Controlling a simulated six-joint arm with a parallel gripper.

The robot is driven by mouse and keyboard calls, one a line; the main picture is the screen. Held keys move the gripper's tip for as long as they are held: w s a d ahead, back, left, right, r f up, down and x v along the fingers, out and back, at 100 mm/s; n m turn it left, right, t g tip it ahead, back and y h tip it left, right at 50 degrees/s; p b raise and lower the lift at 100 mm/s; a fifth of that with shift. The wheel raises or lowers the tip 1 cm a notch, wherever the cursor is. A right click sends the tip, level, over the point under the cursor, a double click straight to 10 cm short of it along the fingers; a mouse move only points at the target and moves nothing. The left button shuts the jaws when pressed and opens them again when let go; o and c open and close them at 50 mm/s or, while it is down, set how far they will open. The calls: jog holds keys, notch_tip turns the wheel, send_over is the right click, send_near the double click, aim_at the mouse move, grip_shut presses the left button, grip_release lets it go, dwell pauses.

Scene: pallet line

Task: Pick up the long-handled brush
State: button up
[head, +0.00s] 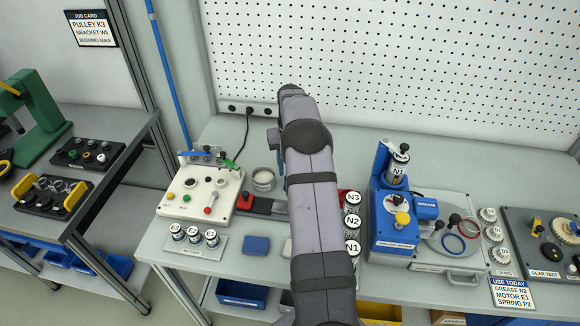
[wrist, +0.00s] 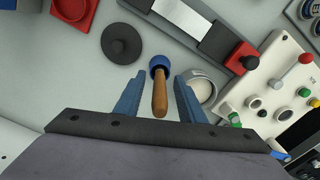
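A wooden handle with a blue, dark-centred round end (wrist: 159,92) shows in the wrist view, which I take to be the long-handled brush. I cannot tell whether the blue end is part of it or a holder around it. My gripper (wrist: 159,76) is open, with one blue finger on each side of the handle and a visible gap on both sides. In the head view my arm covers this spot, so the brush and the fingers are hidden there.
A round pot (wrist: 203,90) stands close beside the right finger. A black knobbed disc (wrist: 122,46) lies to the left, a bar with a red end (wrist: 205,32) above. A white control panel (head: 206,194) and labelled cans (head: 352,221) stand on the bench.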

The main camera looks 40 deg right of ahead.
jog(key=shift+f, duration=1.2)
jog(key=shift+c, duration=0.2)
grip_shut()
jog(key=shift+r, duration=0.1)
notch_tip(320, 180, up, 10)
jog(key=b, duration=0.2)
jog(key=shift+b, duration=0.4)
